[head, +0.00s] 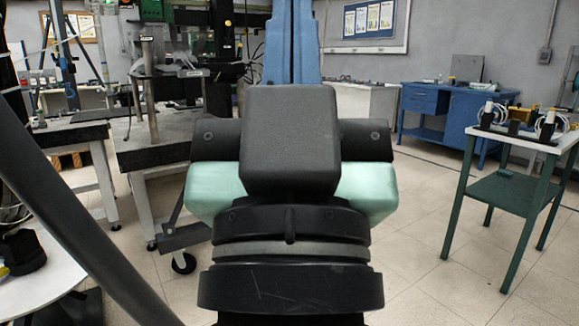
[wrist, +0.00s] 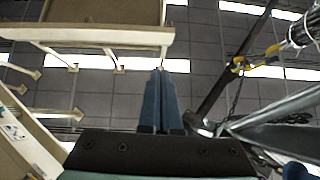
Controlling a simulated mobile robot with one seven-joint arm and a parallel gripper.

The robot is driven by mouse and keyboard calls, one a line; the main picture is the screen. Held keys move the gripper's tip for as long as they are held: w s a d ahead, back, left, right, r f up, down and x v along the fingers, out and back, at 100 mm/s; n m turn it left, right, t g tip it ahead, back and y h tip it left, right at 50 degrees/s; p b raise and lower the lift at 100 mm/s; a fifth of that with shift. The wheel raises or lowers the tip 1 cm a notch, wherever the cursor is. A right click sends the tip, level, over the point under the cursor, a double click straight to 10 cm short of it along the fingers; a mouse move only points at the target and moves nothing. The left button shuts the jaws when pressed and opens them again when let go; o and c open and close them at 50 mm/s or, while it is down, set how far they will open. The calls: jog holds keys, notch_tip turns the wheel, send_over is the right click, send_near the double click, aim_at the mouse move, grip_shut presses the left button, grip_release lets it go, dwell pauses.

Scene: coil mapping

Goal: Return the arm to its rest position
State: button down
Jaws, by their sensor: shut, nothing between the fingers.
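My gripper (wrist: 160,74) is raised and points up at the ceiling in the wrist view. Its two blue fingers lie side by side, closed together, with nothing between them. In the head view my gripper (head: 292,42) stands upright in the middle of the picture. The dark wrist housing and pale green body are below the fingers, and the fingertips reach the top edge of that view.
A green table (head: 508,192) with coil-like items (head: 545,122) stands at right. A blue desk (head: 432,100) is behind it. A grey workbench (head: 155,140) is at left, with a white round table (head: 45,280) nearer.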

notch_tip(320, 180, up, 31)
jog(key=s+p, duration=0.1)
jog(key=p, duration=2.9)
jog(key=shift+r+p, duration=0.15)
jog(key=shift+p, duration=0.15)
